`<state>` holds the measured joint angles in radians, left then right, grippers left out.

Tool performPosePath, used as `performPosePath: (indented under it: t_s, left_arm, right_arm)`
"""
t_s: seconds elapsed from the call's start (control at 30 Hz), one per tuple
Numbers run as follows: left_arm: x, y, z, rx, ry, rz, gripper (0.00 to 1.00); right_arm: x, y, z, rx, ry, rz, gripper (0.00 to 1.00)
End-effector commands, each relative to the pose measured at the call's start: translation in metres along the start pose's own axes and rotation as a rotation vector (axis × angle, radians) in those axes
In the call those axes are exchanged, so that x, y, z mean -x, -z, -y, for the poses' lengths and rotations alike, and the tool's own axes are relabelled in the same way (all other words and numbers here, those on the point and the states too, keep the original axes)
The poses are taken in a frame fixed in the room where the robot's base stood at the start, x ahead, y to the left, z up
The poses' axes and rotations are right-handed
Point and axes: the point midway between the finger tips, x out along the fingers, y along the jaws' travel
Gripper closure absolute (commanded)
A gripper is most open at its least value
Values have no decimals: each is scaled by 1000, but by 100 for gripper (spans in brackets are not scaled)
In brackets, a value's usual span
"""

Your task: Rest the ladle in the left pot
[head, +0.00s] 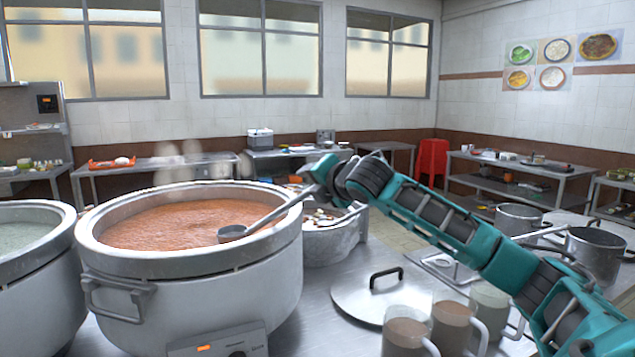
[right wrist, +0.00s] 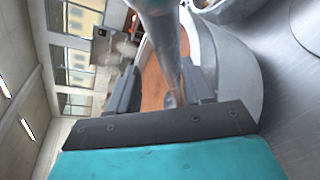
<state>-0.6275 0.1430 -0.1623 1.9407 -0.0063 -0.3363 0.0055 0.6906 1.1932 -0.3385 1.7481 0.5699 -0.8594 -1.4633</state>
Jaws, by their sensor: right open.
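The ladle (head: 262,217) has its bowl at the orange congee's surface in the large pot (head: 190,258), and its handle slants up over the right rim. My right gripper (head: 312,178) is at the upper end of the handle, above and right of that pot. In the right wrist view the ladle (right wrist: 172,72) runs between the two parted fingers of the open right gripper (right wrist: 162,90). Another large pot (head: 38,272), with pale contents, stands at the far left, partly cut off. My left gripper is out of view.
A lid (head: 375,297) and several mugs (head: 452,325) are on the steel counter under my right arm. Steel pots (head: 596,255) stand at the right.

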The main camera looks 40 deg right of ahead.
Motion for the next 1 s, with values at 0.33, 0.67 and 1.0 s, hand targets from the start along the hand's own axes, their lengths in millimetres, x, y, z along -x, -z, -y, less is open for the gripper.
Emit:
performPosePath:
  t_s: [0.33,0.67,1.0]
  left_arm:
    - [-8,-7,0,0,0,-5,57]
    - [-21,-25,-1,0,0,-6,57]
    - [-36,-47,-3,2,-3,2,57]
  right_arm:
    - [35,0,3,7,1,4,50]
    - [74,1,3,7,0,3,50]
    - [102,1,3,6,-1,4,50]
